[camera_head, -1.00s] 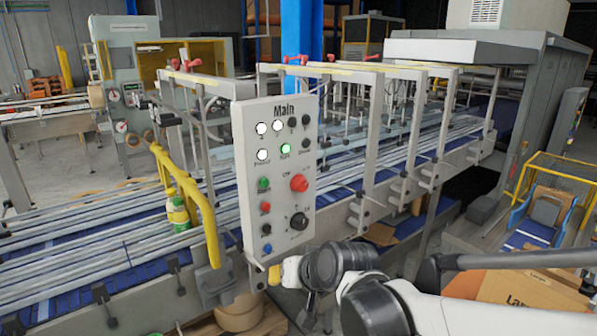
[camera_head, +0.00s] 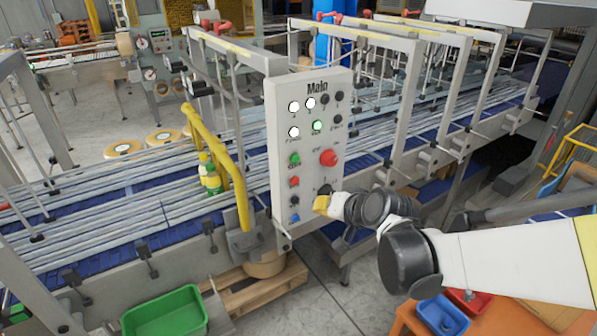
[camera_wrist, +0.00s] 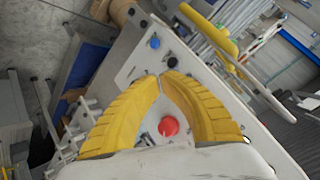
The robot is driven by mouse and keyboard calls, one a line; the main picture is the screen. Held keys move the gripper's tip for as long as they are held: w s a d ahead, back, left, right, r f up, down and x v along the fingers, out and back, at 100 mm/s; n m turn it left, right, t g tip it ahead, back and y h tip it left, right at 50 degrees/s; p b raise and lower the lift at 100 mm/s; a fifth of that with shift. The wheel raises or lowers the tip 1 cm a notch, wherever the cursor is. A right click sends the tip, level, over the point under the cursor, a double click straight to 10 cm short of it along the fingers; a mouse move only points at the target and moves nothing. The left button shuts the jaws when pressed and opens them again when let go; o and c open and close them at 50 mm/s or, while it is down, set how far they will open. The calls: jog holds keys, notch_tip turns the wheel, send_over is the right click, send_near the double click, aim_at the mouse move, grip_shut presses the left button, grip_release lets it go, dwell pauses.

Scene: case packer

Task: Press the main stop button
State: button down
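The Main control panel (camera_head: 309,235) stands upright in front of the conveyor. A large red mushroom button (camera_head: 328,157) is on its right side, and a smaller red button (camera_head: 294,181) is in the left column; the lettering beside them is too small to read. My gripper (camera_head: 320,203) is at the panel's lower right, below the large red button, beside the black rotary knob (camera_head: 325,189). In the wrist view, my yellow fingers (camera_wrist: 160,77) meet at the tips with nothing seen between them. The large red button (camera_wrist: 168,126) shows between the fingers behind the tips. Contact with the panel cannot be told.
Green (camera_head: 295,159) and blue (camera_head: 295,217) buttons are close by on the panel. A yellow rail (camera_head: 222,160) and a bottle (camera_head: 211,180) are left of it. A green bin (camera_head: 165,315) is on the floor; blue (camera_head: 441,315) and red bins are at lower right.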

aim_at(296, 188)
jog(key=shift+w+a+b, duration=0.1)
jog(key=shift+w+a, duration=0.65)
jog(key=shift+w, duration=0.4)
jog(key=shift+w+a+b, duration=0.1)
jog(key=shift+w+a, duration=0.7)
jog(key=shift+w, duration=0.35)
jog(key=shift+w+a+b, duration=0.1)
jog(key=shift+w+a, duration=0.65)
jog(key=shift+w, duration=0.4)
jog(key=shift+w+a, duration=0.25)
jog(key=shift+w, duration=0.1)
jog(key=shift+w+a+b, duration=0.3)
jog(key=shift+w+b, duration=0.05)
jog(key=shift+w, duration=0.05)
jog(key=shift+s+d, duration=0.55)
jog(key=shift+s, duration=0.25)
jog(key=shift+s+d, duration=0.7)
jog(key=shift+s, duration=0.35)
jog(key=shift+s+d, duration=0.7)
jog(key=shift+s, duration=0.3)
